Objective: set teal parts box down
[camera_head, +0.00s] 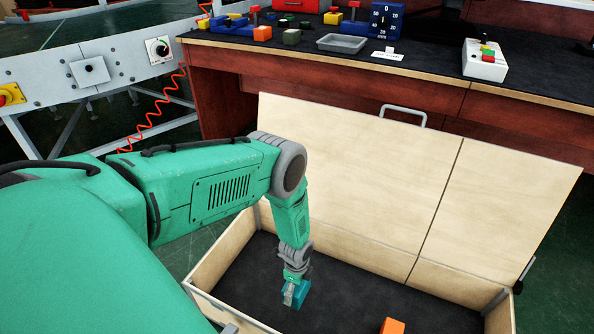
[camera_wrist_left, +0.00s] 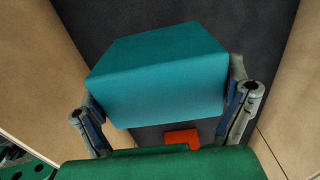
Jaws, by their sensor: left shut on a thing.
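The teal parts box (camera_wrist_left: 158,75) fills the middle of the left wrist view, between the two fingers of my left gripper (camera_wrist_left: 165,108). In the head view my left gripper (camera_head: 296,284) reaches down into an open wooden crate (camera_head: 232,245) and is shut on the teal box (camera_head: 301,293). The box is low inside the crate, over its dark floor. I cannot tell whether its underside touches the floor. My right gripper is not in view.
An orange block (camera_head: 392,326) lies on the crate floor to the right; it also shows in the left wrist view (camera_wrist_left: 182,138). The crate's raised lid (camera_head: 370,180) stands behind. A workbench (camera_head: 440,75) with several small items is farther back. The crate floor between box and block is clear.

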